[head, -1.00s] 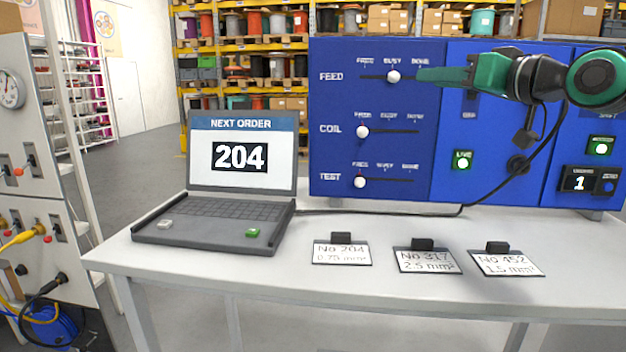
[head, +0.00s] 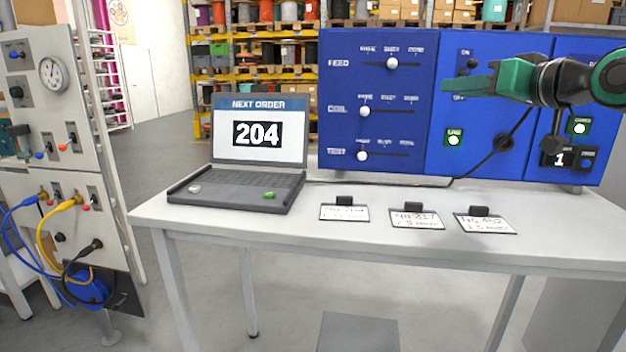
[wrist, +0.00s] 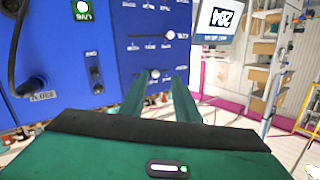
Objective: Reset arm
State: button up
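My green gripper (head: 447,86) is stretched to the left in front of the blue panel (head: 375,140), at the upper right of the head view. In the wrist view its two green fingers (wrist: 160,82) stand apart with a gap between them, and nothing shows held there. The FEED slider knob (head: 392,63) is at the middle mark, BUSY. The COIL knob (head: 365,111) and the TEST knob (head: 362,156) are at the left mark, FREE. My gripper is to the right of these knobs in the head view.
A laptop (head: 258,135) showing order 204 stands on the grey table (head: 300,235). Three label cards (head: 417,219) lie right of it. A cabinet with a gauge (head: 53,75) and cables is at left. A dark cable hangs before the panel.

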jog(key=s+d+f+m+g+h, duration=0.1)
jog(key=s+d+f+g+h, duration=0.2)
jog(key=f, duration=0.6)
jog(key=s+d+f+m+g+h, duration=0.15)
jog(key=s+d+f, duration=0.25)
jog(key=f, duration=0.4)
jog(key=s+d+f+m+g+h, duration=0.1)
jog(key=s+d+f+m+g, duration=0.2)
jog(key=f, duration=0.6)
jog(key=s+d+f+m+g, duration=0.1)
jog(key=s+f+g, duration=0.3)
jog(key=s, duration=0.7)
jog(key=s+d+f+m+g, duration=0.1)
jog(key=s+f+g, duration=0.3)
jog(key=s+f, duration=0.4)
jog(key=s, duration=0.3)
jog(key=shift+s+f+m, duration=0.2)
jog(key=shift+f+m, duration=0.15)
jog(key=shift+w+f, duration=0.25)
jog(key=shift+w, duration=0.45)
